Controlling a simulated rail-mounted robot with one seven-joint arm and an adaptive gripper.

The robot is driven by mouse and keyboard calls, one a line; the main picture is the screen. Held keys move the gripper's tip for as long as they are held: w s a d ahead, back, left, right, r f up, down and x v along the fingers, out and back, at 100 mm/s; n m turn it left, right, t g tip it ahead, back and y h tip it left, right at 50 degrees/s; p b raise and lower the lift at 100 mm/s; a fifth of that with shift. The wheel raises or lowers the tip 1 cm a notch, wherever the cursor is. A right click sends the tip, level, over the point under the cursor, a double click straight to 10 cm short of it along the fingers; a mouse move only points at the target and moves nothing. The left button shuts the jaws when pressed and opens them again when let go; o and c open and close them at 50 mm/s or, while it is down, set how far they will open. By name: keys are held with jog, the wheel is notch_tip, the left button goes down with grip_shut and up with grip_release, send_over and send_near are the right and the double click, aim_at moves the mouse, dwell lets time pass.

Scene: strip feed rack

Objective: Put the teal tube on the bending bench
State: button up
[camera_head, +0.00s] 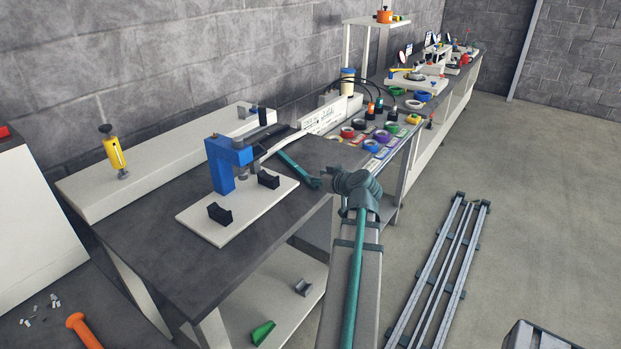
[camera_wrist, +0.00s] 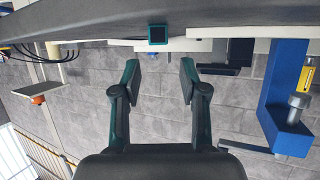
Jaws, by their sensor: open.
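The teal tube (camera_head: 291,166) appears as a thin bar at the far right of the bending bench (camera_head: 270,245), a dark-topped table; I cannot tell exactly what it rests on. In the wrist view, which is upside down, its square hollow end (camera_wrist: 158,34) faces me. My gripper (camera_wrist: 158,68) is open and empty, its fingers spread on either side of the line to the tube end. In the head view it is small, near the bench's right edge. A blue press (camera_head: 228,165) stands on a white plate (camera_head: 205,228) with two black cradles; it also shows in the wrist view (camera_wrist: 285,110).
A raised white ledge (camera_head: 90,195) runs along the wall behind the bench, with a yellow tool (camera_head: 115,155) on it. A white box (camera_head: 325,118), cables and several coloured rings (camera_head: 375,136) lie beyond.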

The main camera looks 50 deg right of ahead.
jog(key=v, duration=0.4)
jog(key=shift+s+b, duration=0.2)
jog(key=shift+b, duration=0.1)
jog(key=shift+s+a+r, duration=0.2)
jog(key=shift+s+r, duration=0.1)
jog(key=shift+s, duration=0.15)
jog(key=shift+c, duration=1.1)
